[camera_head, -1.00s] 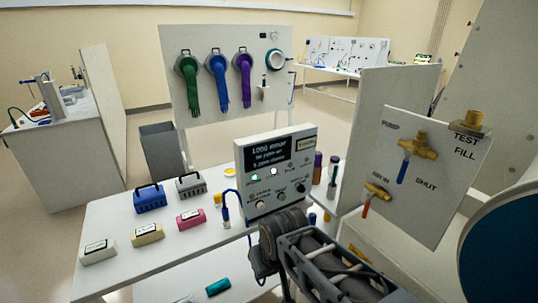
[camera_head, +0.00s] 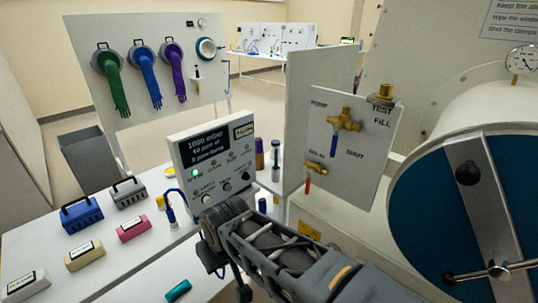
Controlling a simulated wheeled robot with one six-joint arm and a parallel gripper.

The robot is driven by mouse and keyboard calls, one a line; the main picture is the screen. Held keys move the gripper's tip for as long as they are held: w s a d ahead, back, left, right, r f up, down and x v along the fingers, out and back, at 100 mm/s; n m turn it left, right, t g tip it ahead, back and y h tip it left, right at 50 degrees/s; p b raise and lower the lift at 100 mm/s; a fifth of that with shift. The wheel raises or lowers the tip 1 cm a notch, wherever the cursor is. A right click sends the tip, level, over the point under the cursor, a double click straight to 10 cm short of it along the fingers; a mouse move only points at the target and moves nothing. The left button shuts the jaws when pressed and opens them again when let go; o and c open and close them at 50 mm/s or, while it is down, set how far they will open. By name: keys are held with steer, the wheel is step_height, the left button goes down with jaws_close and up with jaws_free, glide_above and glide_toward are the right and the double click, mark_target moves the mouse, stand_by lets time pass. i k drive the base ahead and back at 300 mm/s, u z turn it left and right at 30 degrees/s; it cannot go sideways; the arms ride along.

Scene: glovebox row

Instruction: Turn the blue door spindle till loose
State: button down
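A round blue door (camera_head: 425,222) closes the end of a white drum at the right edge. A light grey bar crosses it from top to bottom, with a black ball knob (camera_head: 468,172) on its upper part. The door spindle (camera_head: 500,269) is a metal hub with a cross handle at the lower right, and one arm ends in a dark ball (camera_head: 449,280). The handle is partly cut off by the frame edge. My arm reaches in from the bottom, left of the door and apart from it.
A valve panel (camera_head: 340,175) with brass valves stands left of the door. A display box (camera_head: 213,160) stands on a white table (camera_head: 130,262) with several coloured cases. A glove board (camera_head: 130,50) is behind. A pressure gauge (camera_head: 522,60) is at upper right.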

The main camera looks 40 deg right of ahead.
mark_target(499, 268)
steer(key=z, duration=0.9)
steer(key=k, duration=0.65)
steer(key=z, duration=3.05)
steer(key=k, duration=0.95)
steer(key=u, duration=1.45)
steer(key=i, duration=0.45)
steer(key=z, duration=0.05)
